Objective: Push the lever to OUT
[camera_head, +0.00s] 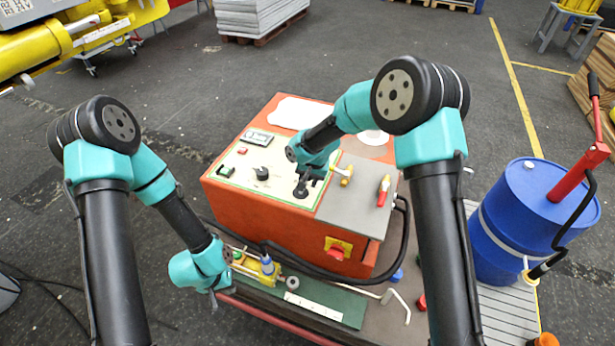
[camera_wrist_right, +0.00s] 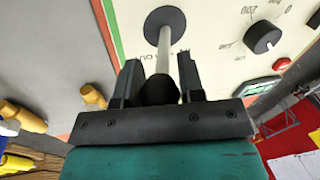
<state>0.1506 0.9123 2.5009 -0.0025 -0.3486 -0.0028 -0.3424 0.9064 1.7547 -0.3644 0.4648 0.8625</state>
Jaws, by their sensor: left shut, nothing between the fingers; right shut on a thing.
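The lever (camera_wrist_right: 167,52) is a pale rod with a black knob (camera_wrist_right: 159,90), rising from a round black base on the cream panel of the orange console (camera_head: 225,205). In the head view its black base (camera_head: 301,191) shows on the panel, with the rod mostly hidden by my gripper. My right gripper (camera_wrist_right: 160,76) is shut on the lever, the knob between its two dark fingers; in the head view it is above the panel (camera_head: 309,176). Panel lettering beside the lever is partly hidden. My left gripper (camera_head: 214,298) is shut and empty, low at the console's front left.
A black dial (camera_head: 262,173) and a meter (camera_head: 257,137) sit on the panel. A blue drum (camera_head: 520,215) stands at the right. A bench with small parts runs along the front.

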